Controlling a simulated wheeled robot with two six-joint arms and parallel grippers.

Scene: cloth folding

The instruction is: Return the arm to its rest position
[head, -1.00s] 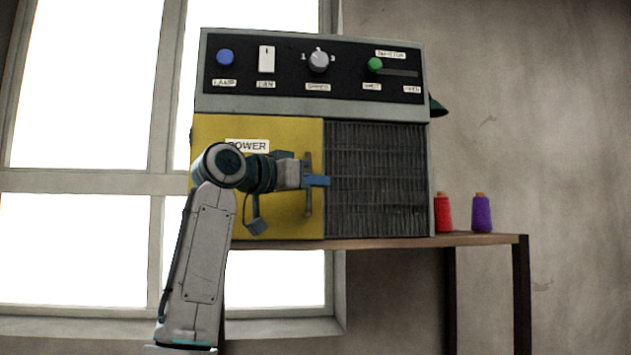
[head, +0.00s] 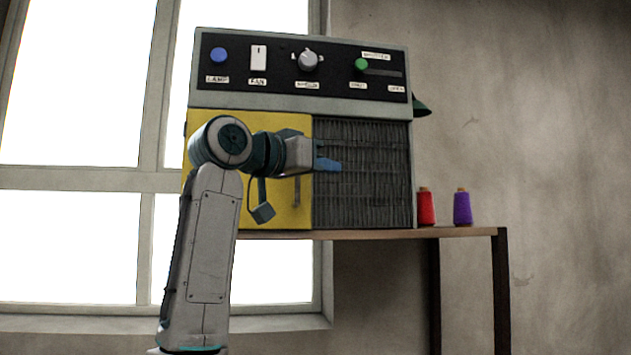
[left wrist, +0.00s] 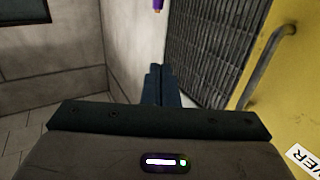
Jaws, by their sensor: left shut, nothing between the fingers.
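My left gripper (head: 328,165) is shut and empty, with blue fingers pointing right in the head view. It shows in front of the dark slatted grille of the machine (head: 300,101). In the left wrist view its fingers (left wrist: 157,86) are together, with nothing between them. The yellow door (head: 285,208) of the machine is partly hidden behind my left arm. Its handle (left wrist: 268,62) is to the right of the fingers and apart from them in the left wrist view. My right gripper is not in view.
The machine stands on a wooden shelf (head: 460,233) with dark legs. A red spool (head: 426,208) and a purple spool (head: 462,208) stand to its right. Its top panel has a blue button (head: 218,55), a white switch, a grey knob (head: 308,61) and a green slider (head: 361,65).

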